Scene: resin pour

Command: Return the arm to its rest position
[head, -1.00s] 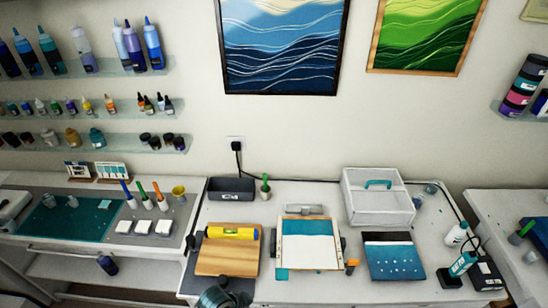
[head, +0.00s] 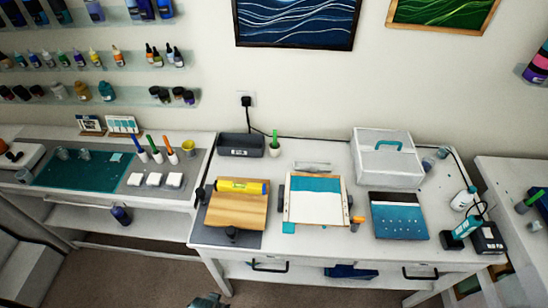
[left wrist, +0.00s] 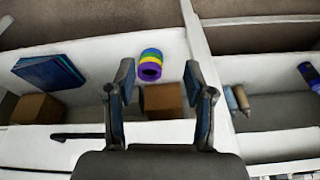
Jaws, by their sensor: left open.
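My left gripper (left wrist: 158,78) shows in the left wrist view with its two dark fingers spread apart and nothing between them. It is in front of open shelving under a white worktop. Beyond the fingers, a roll with purple, green and yellow bands (left wrist: 150,64) and a brown box (left wrist: 163,102) sit on a shelf, apart from the gripper. In the head view only a small dark piece of what looks like my arm shows at the bottom edge, below the white table (head: 330,258). My right gripper is in neither view.
A blue folder (left wrist: 48,73) lies on the shelf. The floor before the table is clear.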

